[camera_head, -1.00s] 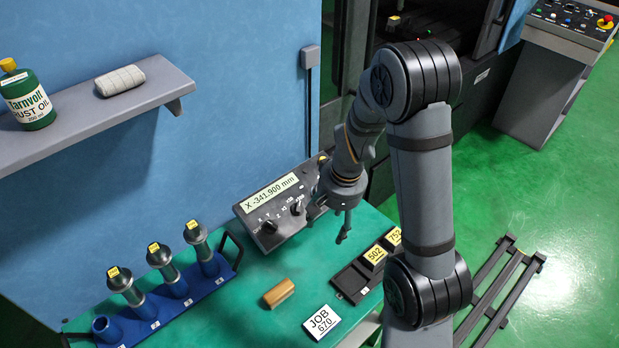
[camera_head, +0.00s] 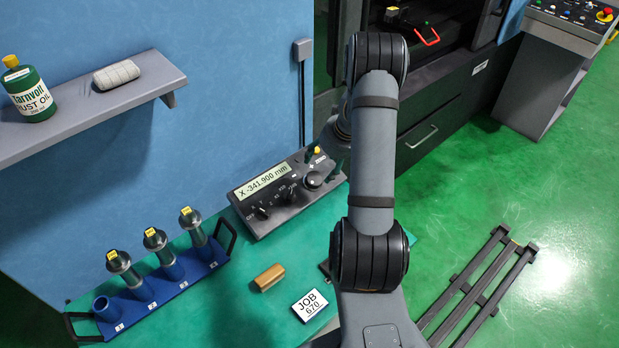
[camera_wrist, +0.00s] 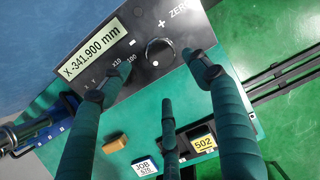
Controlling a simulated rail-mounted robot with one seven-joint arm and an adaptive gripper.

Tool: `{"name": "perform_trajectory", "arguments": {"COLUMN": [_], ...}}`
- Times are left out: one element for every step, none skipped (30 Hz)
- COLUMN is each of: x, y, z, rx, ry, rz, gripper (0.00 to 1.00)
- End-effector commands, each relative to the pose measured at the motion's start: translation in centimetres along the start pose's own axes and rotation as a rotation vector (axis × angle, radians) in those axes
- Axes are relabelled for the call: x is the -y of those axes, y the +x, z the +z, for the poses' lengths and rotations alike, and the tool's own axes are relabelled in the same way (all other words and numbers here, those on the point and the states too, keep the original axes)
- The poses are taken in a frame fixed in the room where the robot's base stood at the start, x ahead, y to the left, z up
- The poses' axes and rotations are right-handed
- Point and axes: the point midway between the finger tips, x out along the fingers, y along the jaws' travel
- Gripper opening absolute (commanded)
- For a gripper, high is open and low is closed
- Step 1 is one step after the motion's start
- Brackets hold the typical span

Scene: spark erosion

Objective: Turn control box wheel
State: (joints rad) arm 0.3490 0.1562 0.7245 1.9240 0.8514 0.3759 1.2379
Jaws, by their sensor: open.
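The control box (camera_head: 277,207) stands at the back of the green bench, its display reading X -341.900 mm. Its round black wheel (camera_head: 313,179) sits at the right end, below the ZERO label. In the wrist view the wheel (camera_wrist: 158,52) lies ahead, roughly between my outer fingertips. My gripper (camera_wrist: 152,75) is open and empty, with fingers spread left and right and a third finger below. I see no finger clearly touching the wheel, and cannot judge the gap.
Two selector knobs (camera_head: 276,202) sit left of the wheel. A tray tag 502 (camera_wrist: 203,143) shows below my gripper. A shelf (camera_head: 90,107) overhangs at left.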

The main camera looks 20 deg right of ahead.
Motion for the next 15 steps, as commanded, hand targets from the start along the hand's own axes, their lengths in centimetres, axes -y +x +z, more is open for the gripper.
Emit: {"name": "perform_trajectory", "arguments": {"x": [0.0, 0.0, 0.0, -0.1, -0.1, -0.1, -0.1, -0.1, -0.2, -0.2, -0.2, -0.2, -0.2, -0.2, -0.2], "y": [0.0, 0.0, 0.0, 0.1, 0.2, 0.4, 0.7, 1.0, 1.6, 2.0, 2.6, 3.3, 3.9, 4.5, 5.2], "z": [0.0, 0.0, 0.0, 0.0, 0.0, -0.1, -0.1, -0.1, -0.1, -0.1, -0.1, -0.1, -0.2, -0.2, -0.2], "rx": [0.0, -0.001, -0.001, -0.001, -0.001, -0.001, -0.001, -0.002, -0.003, -0.003, -0.003, -0.004, -0.004, -0.004, -0.004], "ry": [0.061, 0.095, 0.132, 0.152, 0.168, 0.181, 0.188, 0.19, 0.19, 0.19, 0.189, 0.188, 0.189, 0.187, 0.189], "rz": [0.001, 0.001, 0.001, 0.002, 0.002, 0.002, 0.003, 0.004, 0.005, 0.005, 0.005, 0.005, 0.005, 0.004, 0.005], "gripper": [0.62, 0.62, 0.62, 0.62, 0.62, 0.62, 0.62, 0.62, 0.62, 0.62, 0.62, 0.62, 0.62, 0.62, 0.62]}}
